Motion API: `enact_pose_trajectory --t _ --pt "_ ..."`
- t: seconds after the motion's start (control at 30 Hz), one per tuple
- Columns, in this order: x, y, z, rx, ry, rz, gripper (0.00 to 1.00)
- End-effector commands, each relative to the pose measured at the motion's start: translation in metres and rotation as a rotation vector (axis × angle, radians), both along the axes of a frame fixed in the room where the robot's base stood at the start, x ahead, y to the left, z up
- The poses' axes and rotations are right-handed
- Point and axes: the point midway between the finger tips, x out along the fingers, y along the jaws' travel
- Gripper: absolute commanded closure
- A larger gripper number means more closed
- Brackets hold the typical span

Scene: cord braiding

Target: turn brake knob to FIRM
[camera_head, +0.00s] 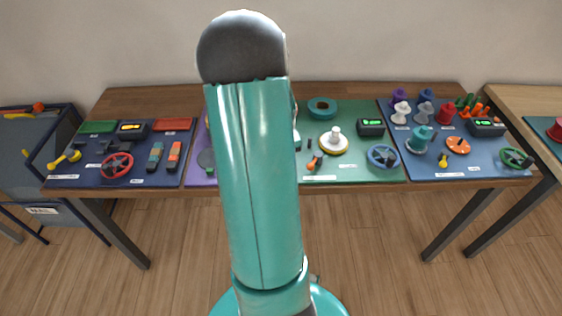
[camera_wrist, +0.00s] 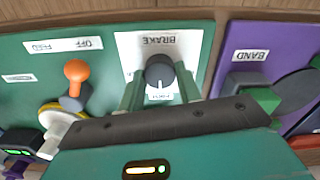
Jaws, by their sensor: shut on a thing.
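In the wrist view the dark round brake knob (camera_wrist: 159,70) sits on a white plate (camera_wrist: 187,42) marked BRAKE, which appears upside down. A pale pointer mark on the knob points to the lower edge of the picture, toward a small label (camera_wrist: 160,97) too small to read surely. My gripper (camera_wrist: 160,76) has one green finger on each side of the knob and is shut on it. In the head view my arm hides the knob and the gripper.
An orange-topped lever (camera_wrist: 76,74) stands left of the knob in the wrist view, near an OFF label (camera_wrist: 62,46). A purple panel marked BAND (camera_wrist: 250,55) is on the right. In the head view the green panel (camera_head: 349,173) holds a blue handwheel (camera_head: 383,156).

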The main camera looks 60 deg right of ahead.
Motion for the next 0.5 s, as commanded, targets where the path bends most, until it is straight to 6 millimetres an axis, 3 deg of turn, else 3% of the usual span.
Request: enact_pose_trajectory --t 0.07,0.1,0.2,0.5 --pt "0.0001 -0.0006 0.0009 -0.002 -0.001 -0.001 0.89" --pt "0.0001 -0.0006 0.0009 -0.002 -0.001 -0.001 0.62" --pt "0.0001 -0.0004 0.0007 -0.001 -0.001 -0.001 0.44" --pt "0.0001 -0.0003 0.0015 -0.001 -0.001 -0.001 0.44"
